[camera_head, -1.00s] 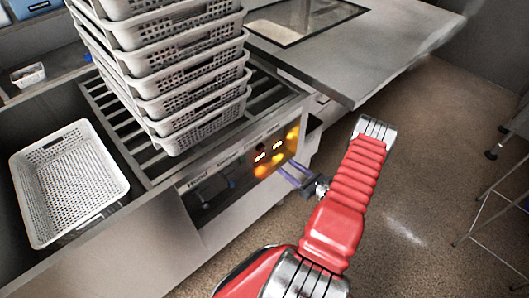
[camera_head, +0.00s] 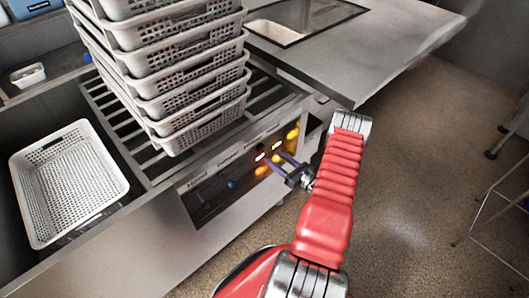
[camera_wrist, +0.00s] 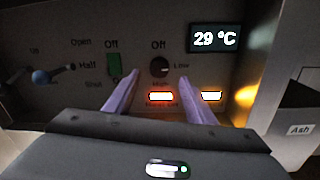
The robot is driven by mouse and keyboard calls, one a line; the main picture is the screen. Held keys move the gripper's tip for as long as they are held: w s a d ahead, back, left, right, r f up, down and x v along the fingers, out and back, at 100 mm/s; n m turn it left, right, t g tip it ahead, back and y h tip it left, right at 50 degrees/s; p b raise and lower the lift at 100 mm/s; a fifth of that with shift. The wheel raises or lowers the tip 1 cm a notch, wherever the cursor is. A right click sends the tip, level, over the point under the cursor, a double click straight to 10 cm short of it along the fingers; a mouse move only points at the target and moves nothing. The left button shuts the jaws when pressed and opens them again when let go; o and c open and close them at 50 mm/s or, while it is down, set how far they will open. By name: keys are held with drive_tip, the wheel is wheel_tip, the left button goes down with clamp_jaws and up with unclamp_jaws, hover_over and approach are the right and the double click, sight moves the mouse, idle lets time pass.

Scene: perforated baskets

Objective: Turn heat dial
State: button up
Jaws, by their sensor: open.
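The control panel (camera_head: 238,176) is on the front of the metal counter in the head view. In the wrist view the heat dial (camera_wrist: 159,67) is a small round black knob with "Off" above it and "Low" to its right. My gripper (camera_head: 284,163) is open and empty in front of the panel. In the wrist view its two fingers (camera_wrist: 156,85) point at the panel, one on each side of the dial's position. Whether they touch the panel or dial cannot be told.
A display (camera_wrist: 214,38) reads 29 °C. Stacked perforated baskets (camera_head: 190,75) stand above the panel; a single basket (camera_head: 68,185) is at left.

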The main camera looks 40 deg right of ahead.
sight(263, 149)
drive_tip(key=w, duration=0.6)
drive_tip(key=shift+w+a, duration=0.3)
drive_tip(key=shift+w, duration=0.05)
drive_tip(key=c, duration=1)
drive_tip(key=shift+a, duration=0.2)
drive_tip(key=shift+c, duration=0.2)
drive_tip(key=shift+d, duration=0.1)
